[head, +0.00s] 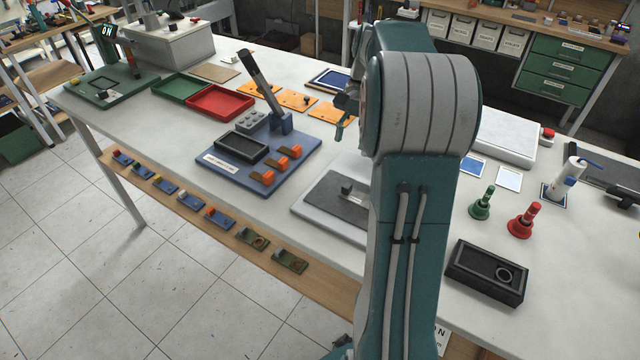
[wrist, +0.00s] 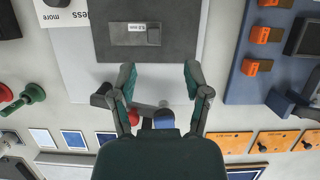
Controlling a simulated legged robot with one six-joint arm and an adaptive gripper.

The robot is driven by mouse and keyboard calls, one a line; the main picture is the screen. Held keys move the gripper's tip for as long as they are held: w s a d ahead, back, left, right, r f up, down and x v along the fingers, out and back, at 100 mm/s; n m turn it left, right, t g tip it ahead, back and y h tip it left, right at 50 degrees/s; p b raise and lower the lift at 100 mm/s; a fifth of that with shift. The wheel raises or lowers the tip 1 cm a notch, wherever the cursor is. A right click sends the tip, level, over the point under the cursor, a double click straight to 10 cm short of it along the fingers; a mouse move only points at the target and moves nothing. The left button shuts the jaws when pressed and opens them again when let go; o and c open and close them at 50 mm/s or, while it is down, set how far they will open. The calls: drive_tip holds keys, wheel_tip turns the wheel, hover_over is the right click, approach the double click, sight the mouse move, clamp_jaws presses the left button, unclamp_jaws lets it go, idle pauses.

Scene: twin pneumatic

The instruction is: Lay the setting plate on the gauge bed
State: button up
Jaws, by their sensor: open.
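A dark grey bed, which I take to be the gauge bed (head: 326,205), sits on a pale base on the bench. It also shows at the top of the wrist view (wrist: 182,25). A darker flat piece with a small pale tag (wrist: 130,35) lies on it; a small grey block (head: 348,188) shows there in the head view. I cannot tell if this piece is the setting plate. My gripper (wrist: 160,76) is open and empty, its fingertips just short of the bed's edge in the wrist view. My arm hides the bed's right side in the head view.
A blue fixture board (head: 225,178) with a lever and orange blocks stands to the left. Red and green trays (head: 220,102) lie farther left. A green stamp (head: 482,205), a red stamp (head: 524,220) and a black box (head: 487,270) stand to the right.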

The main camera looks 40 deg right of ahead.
drive_tip(key=s+a+r+n+t+h, duration=0.2)
drive_tip(key=s+a+r+n, duration=0.1)
drive_tip(key=a, duration=0.6)
drive_tip(key=s+a+r+n+t+h, duration=0.1)
drive_tip(key=s+a+r+n, duration=0.25)
drive_tip(key=a, duration=0.55)
drive_tip(key=s+a+f+n+t, duration=0.3)
drive_tip(key=s+a+n, duration=0.3)
drive_tip(key=s+a, duration=0.2)
drive_tip(key=shift+s+a+t+h, duration=0.15)
drive_tip(key=shift+s+t+h, duration=0.15)
drive_tip(key=shift+s+t, duration=0.4)
